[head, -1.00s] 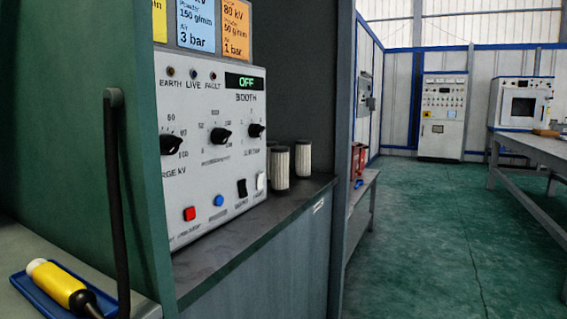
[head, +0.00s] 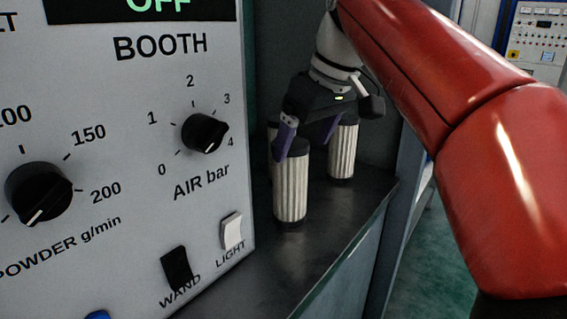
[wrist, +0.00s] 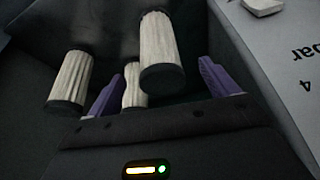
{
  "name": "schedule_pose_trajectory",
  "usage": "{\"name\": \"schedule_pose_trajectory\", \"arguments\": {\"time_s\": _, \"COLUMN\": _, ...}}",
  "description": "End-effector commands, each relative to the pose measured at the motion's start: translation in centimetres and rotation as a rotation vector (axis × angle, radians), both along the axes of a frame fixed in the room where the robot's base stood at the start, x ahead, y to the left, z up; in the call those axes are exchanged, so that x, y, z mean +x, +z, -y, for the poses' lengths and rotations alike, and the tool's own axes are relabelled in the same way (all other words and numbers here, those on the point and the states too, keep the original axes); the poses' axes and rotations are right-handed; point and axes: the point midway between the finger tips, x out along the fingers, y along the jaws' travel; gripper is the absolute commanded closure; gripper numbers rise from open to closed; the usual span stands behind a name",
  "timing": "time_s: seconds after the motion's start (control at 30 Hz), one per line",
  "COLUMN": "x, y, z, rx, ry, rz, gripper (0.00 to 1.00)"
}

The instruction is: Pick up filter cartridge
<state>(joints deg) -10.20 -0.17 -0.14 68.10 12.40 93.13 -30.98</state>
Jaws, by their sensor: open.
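Three pale, pleated filter cartridges with dark end caps stand on the dark ledge beside the control box. In the head view the front cartridge (head: 290,187) is nearest, another (head: 342,150) stands to its right and farther back, and a third (head: 271,135) is mostly hidden. In the wrist view one cartridge (wrist: 160,48) shows between the fingers, one (wrist: 70,80) is left of them, and one (wrist: 131,86) is partly hidden behind the left finger. My gripper (head: 308,140) is open, its purple fingers at the height of the cartridge tops. I cannot tell whether they touch any cartridge.
The control box (head: 130,130) with knobs and switches stands close on the left of the cartridges. The ledge (head: 320,235) is bare in front of them. A dark wall closes it behind, and a grey-blue post (head: 402,215) stands at its right end.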

Motion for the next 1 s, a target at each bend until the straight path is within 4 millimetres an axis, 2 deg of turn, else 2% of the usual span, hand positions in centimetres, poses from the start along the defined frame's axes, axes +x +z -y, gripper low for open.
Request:
{"name": "schedule_pose_trajectory", "arguments": {"time_s": 0.07, "x": 0.4, "y": 0.8, "z": -0.5, "rx": -0.001, "ry": 0.032, "rz": 0.001, "gripper": 0.14}}
{"name": "schedule_pose_trajectory", "arguments": {"time_s": 0.17, "x": 0.7, "y": 0.7, "z": -0.9, "rx": -0.002, "ry": 0.052, "rz": 0.001, "gripper": 0.14}}
{"name": "schedule_pose_trajectory", "arguments": {"time_s": 0.7, "x": 2.7, "y": -5.5, "z": -2.6, "rx": -0.002, "ry": 0.053, "rz": 0.001, "gripper": 0.14}}
{"name": "schedule_pose_trajectory", "arguments": {"time_s": 1.0, "x": 2.9, "y": -6.0, "z": -2.8, "rx": -0.001, "ry": 0.052, "rz": 0.003, "gripper": 0.14}}
